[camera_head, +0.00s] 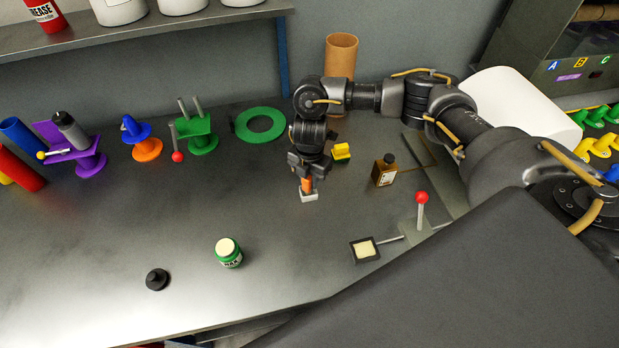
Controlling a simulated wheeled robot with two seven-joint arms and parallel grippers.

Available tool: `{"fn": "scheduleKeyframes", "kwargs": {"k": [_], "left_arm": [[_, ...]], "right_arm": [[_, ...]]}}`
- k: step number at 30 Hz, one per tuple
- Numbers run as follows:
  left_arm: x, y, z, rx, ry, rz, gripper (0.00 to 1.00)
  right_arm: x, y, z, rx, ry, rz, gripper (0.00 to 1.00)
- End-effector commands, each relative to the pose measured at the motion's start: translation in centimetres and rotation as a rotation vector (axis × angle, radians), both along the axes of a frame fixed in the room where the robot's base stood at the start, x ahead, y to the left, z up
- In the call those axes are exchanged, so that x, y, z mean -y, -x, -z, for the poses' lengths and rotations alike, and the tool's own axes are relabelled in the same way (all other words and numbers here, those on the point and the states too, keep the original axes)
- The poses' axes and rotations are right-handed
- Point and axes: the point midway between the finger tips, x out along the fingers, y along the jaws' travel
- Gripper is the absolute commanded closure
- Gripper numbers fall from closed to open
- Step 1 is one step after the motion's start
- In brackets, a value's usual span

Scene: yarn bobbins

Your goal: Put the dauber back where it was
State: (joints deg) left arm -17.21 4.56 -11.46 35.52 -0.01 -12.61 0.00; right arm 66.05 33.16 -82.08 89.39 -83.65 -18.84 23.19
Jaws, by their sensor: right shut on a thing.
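My right gripper (307,172) points down over the middle of the table. It is shut on the dauber (307,186), of which a short orange part shows below the fingers. The dauber stands roughly upright, and its lower end meets a small pale block (309,197). I cannot tell whether this block is part of the dauber or a separate rest. The dauber's upper part is hidden by the gripper. My left gripper is not in view.
A green jar (229,257) stands in front, left of the gripper, with a black cap (157,279) nearby. Coloured stands line the back left. The left-centre table is clear.

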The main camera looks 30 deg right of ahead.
Motion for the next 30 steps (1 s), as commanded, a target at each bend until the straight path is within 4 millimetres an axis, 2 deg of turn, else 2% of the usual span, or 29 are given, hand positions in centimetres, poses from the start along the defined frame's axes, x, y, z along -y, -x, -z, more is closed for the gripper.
{"fn": "scheduleKeyframes", "kwargs": {"k": [18,19,23,24,30], "left_arm": [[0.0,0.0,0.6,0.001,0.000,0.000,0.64],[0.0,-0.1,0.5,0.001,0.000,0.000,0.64],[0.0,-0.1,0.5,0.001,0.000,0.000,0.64],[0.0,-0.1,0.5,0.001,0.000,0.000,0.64],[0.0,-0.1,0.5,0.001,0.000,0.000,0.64]], "right_arm": [[0.0,0.0,1.2,0.001,0.000,0.001,1.00],[0.0,0.0,1.2,0.001,0.000,0.001,0.76],[0.0,0.0,1.1,0.001,0.000,0.001,0.59],[0.0,0.0,1.1,0.001,-0.001,0.000,0.55],[0.0,0.0,1.1,0.001,-0.001,0.000,0.55]]}}
